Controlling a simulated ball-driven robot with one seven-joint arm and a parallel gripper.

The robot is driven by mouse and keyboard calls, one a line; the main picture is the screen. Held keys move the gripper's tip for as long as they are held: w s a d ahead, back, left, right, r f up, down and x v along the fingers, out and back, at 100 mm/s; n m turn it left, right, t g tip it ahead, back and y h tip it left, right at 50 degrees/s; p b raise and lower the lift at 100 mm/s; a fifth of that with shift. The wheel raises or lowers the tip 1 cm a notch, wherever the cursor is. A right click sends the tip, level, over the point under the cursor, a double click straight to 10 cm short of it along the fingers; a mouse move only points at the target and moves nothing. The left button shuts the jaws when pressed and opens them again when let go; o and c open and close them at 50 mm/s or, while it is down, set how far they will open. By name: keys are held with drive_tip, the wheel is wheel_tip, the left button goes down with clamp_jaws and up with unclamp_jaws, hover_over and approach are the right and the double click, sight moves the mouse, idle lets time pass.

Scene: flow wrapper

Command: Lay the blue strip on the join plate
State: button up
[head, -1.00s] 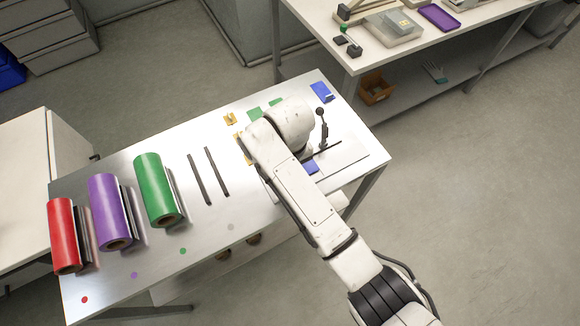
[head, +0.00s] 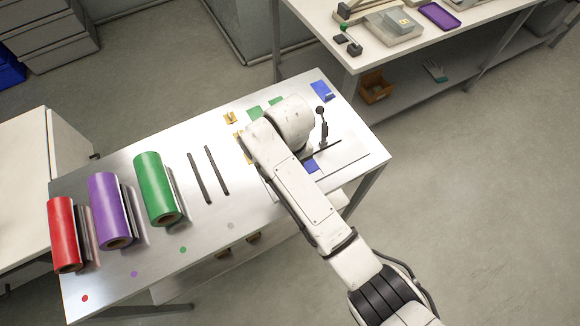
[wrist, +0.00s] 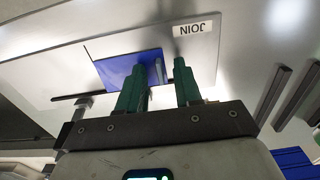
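The blue strip (wrist: 125,66) lies on the pale join plate (wrist: 75,48), which bears an upside-down "JOIN" label (wrist: 195,28) in the wrist view. In the head view part of the blue strip (head: 312,166) shows beside my arm. My gripper (wrist: 166,68) has its two green fingers apart, with a gap between them. The fingers are over the plate at the strip's edge, and the left finger covers part of the strip. I cannot tell whether they touch it. The head view hides the fingers behind my arm.
A black-knobbed lever (head: 321,125) stands beside the plate. Another blue piece (head: 321,92) and green pieces (head: 254,112) lie at the table's far side. Two dark bars (head: 208,174) and red (head: 65,235), purple (head: 110,212) and green (head: 158,190) rolls lie left.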

wheel_tip(320, 180, up, 11)
drive_tip(key=p, duration=0.2)
drive_tip(key=shift+p, duration=0.3)
drive_tip(key=shift+f, duration=0.2)
idle(0.5)
drive_tip(key=s+d+f+m, duration=0.3)
drive_tip(key=s+d+f, duration=0.1)
drive_tip(key=s+d, duration=0.9)
drive_tip(key=s+d+f+m+t, duration=0.1)
drive_tip(key=s+d+f+m, duration=0.2)
drive_tip(key=s+d, duration=1)
drive_tip(key=d+m, duration=0.1)
drive_tip(key=d, duration=0.3)
drive_tip(key=shift+s+d+f+m+b, duration=0.2)
drive_tip(key=shift+d+f+m+b, duration=0.1)
drive_tip(key=shift+d+f, duration=0.1)
drive_tip(key=shift+a, duration=0.1)
